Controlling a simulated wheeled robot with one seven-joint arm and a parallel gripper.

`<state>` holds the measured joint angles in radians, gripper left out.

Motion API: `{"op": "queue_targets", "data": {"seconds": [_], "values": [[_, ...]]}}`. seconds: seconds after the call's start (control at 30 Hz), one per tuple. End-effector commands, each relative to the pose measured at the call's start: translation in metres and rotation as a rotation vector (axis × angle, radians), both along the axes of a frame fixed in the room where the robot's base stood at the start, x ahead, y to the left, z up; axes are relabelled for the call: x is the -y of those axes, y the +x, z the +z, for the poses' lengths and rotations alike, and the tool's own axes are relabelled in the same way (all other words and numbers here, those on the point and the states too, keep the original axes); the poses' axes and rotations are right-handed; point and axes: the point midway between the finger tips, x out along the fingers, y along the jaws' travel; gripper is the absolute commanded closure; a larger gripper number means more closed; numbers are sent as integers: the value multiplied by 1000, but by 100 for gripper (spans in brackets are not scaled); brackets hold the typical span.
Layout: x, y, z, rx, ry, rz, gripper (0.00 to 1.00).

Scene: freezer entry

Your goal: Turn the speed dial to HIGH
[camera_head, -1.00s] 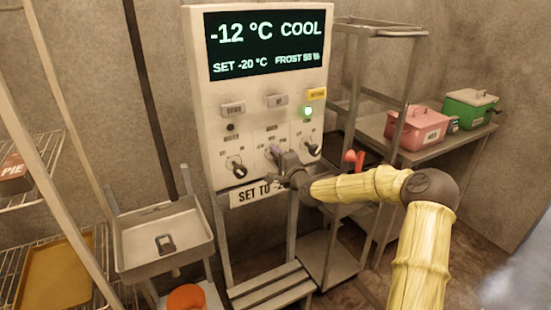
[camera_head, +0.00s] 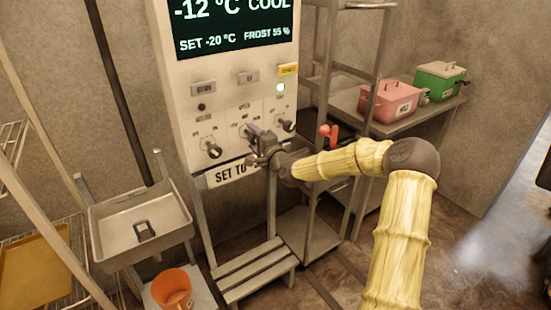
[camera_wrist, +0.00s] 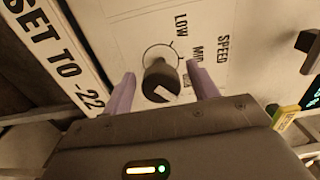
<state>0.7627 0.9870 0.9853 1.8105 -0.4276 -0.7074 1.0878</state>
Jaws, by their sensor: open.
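The speed dial (camera_wrist: 160,82) is a dark round knob on the white panel, under the word SPEED in the wrist view. My gripper (camera_wrist: 160,71) is open, with one lilac finger on each side of the dial. I cannot tell whether either finger touches it. In the head view my gripper (camera_head: 254,138) covers most of this dial on the control panel (camera_head: 180,105).
Another knob (camera_head: 213,150) sits left of my gripper and one (camera_head: 286,125) to the right. A sink (camera_head: 140,225), an orange bucket (camera_head: 173,290) and a slatted step (camera_head: 255,272) stand below. A red handle (camera_head: 329,133) is right.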

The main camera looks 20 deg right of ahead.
Motion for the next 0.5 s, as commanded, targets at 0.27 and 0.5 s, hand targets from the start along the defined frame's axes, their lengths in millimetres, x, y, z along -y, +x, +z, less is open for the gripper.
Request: {"op": "queue_targets", "data": {"seconds": [0.27,0.5], "values": [[18,-47,-1,-1,-1,-3,41],[33,-92,-2,-2,0,-6,41]]}}
